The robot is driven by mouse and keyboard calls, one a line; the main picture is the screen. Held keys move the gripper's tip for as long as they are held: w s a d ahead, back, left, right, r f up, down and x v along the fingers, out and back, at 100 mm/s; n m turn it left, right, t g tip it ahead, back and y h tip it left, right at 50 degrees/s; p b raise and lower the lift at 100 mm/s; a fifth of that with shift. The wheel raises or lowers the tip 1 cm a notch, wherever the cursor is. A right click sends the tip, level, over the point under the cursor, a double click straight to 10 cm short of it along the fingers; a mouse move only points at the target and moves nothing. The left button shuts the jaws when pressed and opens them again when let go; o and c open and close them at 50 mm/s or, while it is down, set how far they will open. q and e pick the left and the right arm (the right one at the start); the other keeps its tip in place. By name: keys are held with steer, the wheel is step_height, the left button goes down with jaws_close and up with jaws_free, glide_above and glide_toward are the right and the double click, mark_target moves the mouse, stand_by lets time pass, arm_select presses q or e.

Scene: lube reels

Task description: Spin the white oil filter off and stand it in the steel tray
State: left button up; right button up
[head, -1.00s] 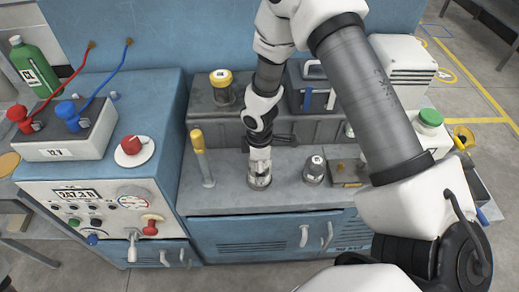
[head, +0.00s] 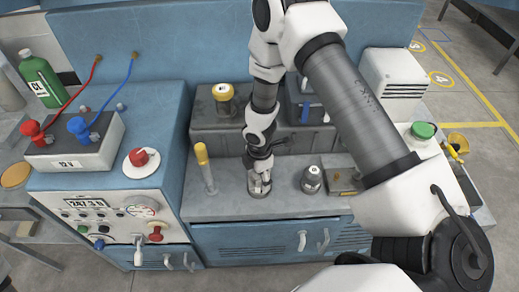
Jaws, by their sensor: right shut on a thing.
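My right gripper (head: 260,184) points down at the bench top and is shut on a small pale round thing, which looks like the white oil filter (head: 259,191). The fingers cover most of it, so its markings and what is under it are hidden. It is upright at bench level. A grey canister with a white labelled top (head: 312,179) stands apart to the right. A flat metal tray-like piece (head: 345,187) with a brass-coloured part lies further right, partly behind my right arm; I cannot tell whether it is the steel tray. My left gripper is out of view.
A yellow-topped post (head: 204,165) stands left of the gripper. A blue control cabinet (head: 110,212) bounds the left. A green-capped white container (head: 423,138) is at right. The front bench strip is clear.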

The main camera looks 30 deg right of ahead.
steer(key=n+p, duration=0.3)
steer(key=shift+s+r+n+p, duration=0.1)
steer(key=shift+s+n+p, duration=0.2)
steer(key=shift+n+p, duration=0.3)
steer(key=shift+n, duration=0.1)
steer(key=shift+f+n, duration=0.2)
steer(key=shift+n, duration=0.1)
steer(key=shift+f, duration=0.1)
steer(key=n+p, duration=0.3)
steer(key=shift+r, duration=0.25)
steer(key=shift+f+n+p, duration=0.15)
steer(key=shift+n+p, duration=0.3)
steer(key=shift+n, duration=0.55)
steer(key=shift+f, duration=0.1)
